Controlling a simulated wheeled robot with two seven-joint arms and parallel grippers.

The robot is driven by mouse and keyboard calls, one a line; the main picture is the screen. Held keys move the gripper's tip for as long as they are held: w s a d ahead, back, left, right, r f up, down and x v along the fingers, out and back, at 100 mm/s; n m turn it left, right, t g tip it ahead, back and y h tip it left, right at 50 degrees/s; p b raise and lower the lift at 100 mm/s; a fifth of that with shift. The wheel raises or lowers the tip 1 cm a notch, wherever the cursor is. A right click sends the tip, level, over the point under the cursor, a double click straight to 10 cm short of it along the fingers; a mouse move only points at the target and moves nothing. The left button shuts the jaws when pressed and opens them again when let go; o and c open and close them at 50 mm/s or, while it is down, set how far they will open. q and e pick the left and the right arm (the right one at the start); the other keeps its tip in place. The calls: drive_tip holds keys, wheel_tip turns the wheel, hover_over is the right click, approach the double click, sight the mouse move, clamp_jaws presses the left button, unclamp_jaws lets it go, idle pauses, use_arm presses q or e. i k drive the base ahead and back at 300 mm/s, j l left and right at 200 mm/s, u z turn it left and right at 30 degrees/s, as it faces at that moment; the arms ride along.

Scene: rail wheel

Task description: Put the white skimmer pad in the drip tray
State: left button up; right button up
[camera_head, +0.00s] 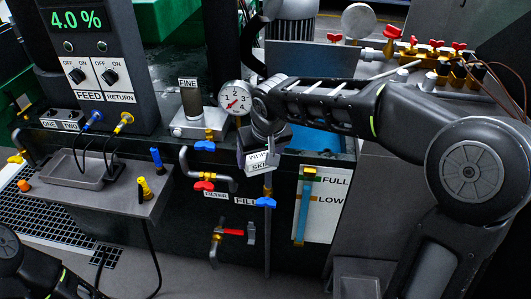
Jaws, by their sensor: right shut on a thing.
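The white skimmer pad (259,160), a small pale block with a partly hidden printed label, is in my right gripper (264,142). The gripper is shut on it and points down, in front of the machine's dark front edge. The arm and gripper hide the pad's upper part. The drip tray (82,180), a shallow dark grey tray, sits on the shelf at the left, well to the left of the pad. It looks empty. Part of my left arm shows at the lower left corner, but its gripper is out of view.
A level gauge (304,205) is right of the pad.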

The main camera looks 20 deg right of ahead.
sight(81, 171)
drive_tip(key=u, duration=1.5)
drive_tip(key=i+j, duration=0.1)
drive_tip(key=i, duration=0.95)
